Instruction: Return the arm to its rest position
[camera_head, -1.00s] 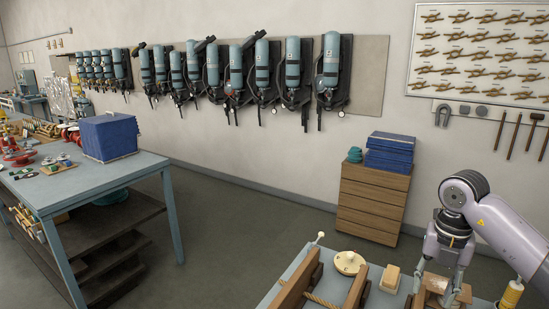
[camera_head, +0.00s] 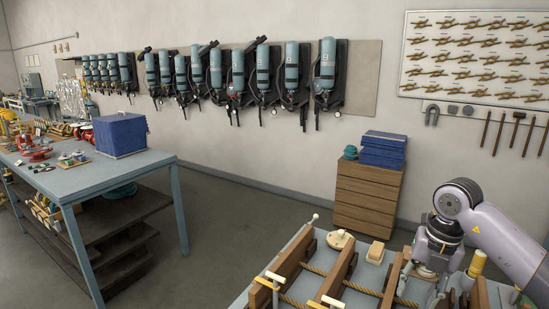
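My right arm comes in from the right edge in the head view. Its gripper (camera_head: 422,285) points down over the right part of the near workbench (camera_head: 303,243). Its two fingers are spread apart, and I see nothing clearly held between them. The fingertips are small and partly lost against the wooden parts and bench behind them. My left gripper is not in view.
On the near workbench are wooden boards with rope (camera_head: 340,276), a round cream disc (camera_head: 340,239) and a small block (camera_head: 375,252). A drawer cabinet (camera_head: 367,196) stands behind. A blue table (camera_head: 80,180) is at left. Grey floor between them is clear.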

